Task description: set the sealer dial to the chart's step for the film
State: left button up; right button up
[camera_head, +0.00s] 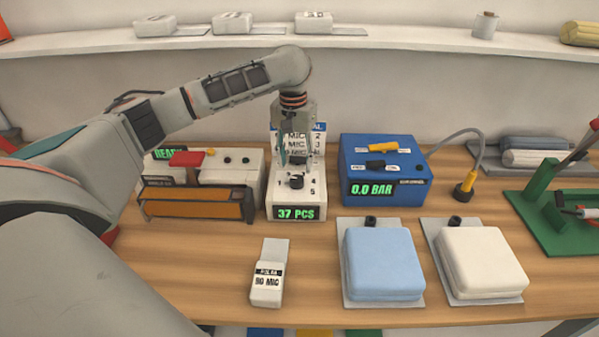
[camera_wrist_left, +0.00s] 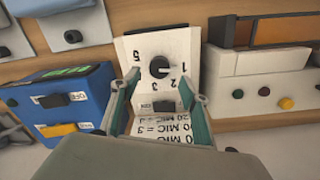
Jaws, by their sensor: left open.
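The sealer dial is a black knob (camera_head: 296,181) on the sloped front of a white box (camera_head: 283,203), with step numbers around it and a green "37 PCS" display below. The wrist view shows the knob (camera_wrist_left: 159,67) too; I cannot tell its setting. A chart (camera_head: 315,147) with MIC lines stands behind it, partly hidden by my gripper. The film pack (camera_head: 266,297) at the front carries a label that seems to read 90 or 80 MIC. My left gripper (camera_head: 297,160) is open and empty above the dial, pointing down, fingers (camera_wrist_left: 156,88) apart. My right gripper is out of view.
Left of the white box is a sealer-like machine (camera_head: 200,175) with a red handle and brown front. On the right is a blue box (camera_head: 384,160) reading 0.0 BAR. Blue (camera_head: 384,262) and white (camera_head: 480,262) cushions lie in front. Table around the film pack is clear.

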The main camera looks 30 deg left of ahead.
aim_at(297, 178)
pick_arm(q)
jog(key=shift+d+f, duration=0.1)
jog(key=shift+f, duration=2.65)
jog(key=shift+w, duration=0.1)
jog(key=c, duration=1.1)
